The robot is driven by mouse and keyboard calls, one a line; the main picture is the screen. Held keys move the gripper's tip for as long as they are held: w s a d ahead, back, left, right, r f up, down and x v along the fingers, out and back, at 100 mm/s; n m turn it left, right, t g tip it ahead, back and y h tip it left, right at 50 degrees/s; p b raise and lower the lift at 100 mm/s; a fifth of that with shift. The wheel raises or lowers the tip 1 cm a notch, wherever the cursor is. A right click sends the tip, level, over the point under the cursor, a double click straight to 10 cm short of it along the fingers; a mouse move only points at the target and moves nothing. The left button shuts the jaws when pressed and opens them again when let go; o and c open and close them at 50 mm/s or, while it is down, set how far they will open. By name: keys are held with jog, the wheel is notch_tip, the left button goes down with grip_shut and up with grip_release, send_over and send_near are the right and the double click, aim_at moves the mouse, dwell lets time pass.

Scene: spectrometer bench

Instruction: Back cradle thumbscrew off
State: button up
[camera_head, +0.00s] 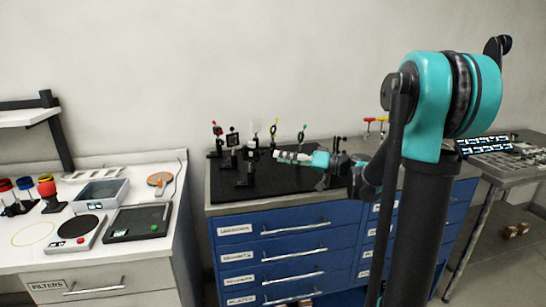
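A white and teal tube-shaped part (295,157) sits low over the black optics board (222,183), pointing left. It is too small to tell whether it is a tube in a cradle or part of my arm. Dark posts (339,143) stand just right of it. I cannot make out a thumbscrew or a back cradle there. My gripper (335,172) appears to be the dark shape at the right end of the tube, below the posts. Its fingers are too small and dark to separate from the mounts, so its opening and any contact are unclear.
Several optic mounts (246,160) stand on the board's left half, above a blue drawer cabinet (290,238). A white filter bench (22,258) with trays and a scale (76,233) is at left. A grey side table (510,165) is at right. My arm hides the cabinet's right part.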

jog(key=v, duration=0.7)
jog(key=s+d+f+m+g+h, duration=0.1)
jog(key=s+d+f+m+h, duration=0.15)
jog(key=s+f+h, duration=0.55)
jog(key=s+d+f+m+g+h, duration=0.1)
jog(key=s+f+m+h, duration=0.25)
jog(key=s+f, duration=0.75)
jog(key=s+d+f+t+h, duration=0.1)
jog(key=s+d+f+h, duration=0.3)
jog(key=d+f, duration=0.3)
jog(key=d+h, duration=0.1)
jog(key=d, duration=0.1)
jog(key=shift+d+m+h, duration=0.3)
jog(key=shift+m+h, duration=0.05)
jog(key=shift+m, duration=0.05)
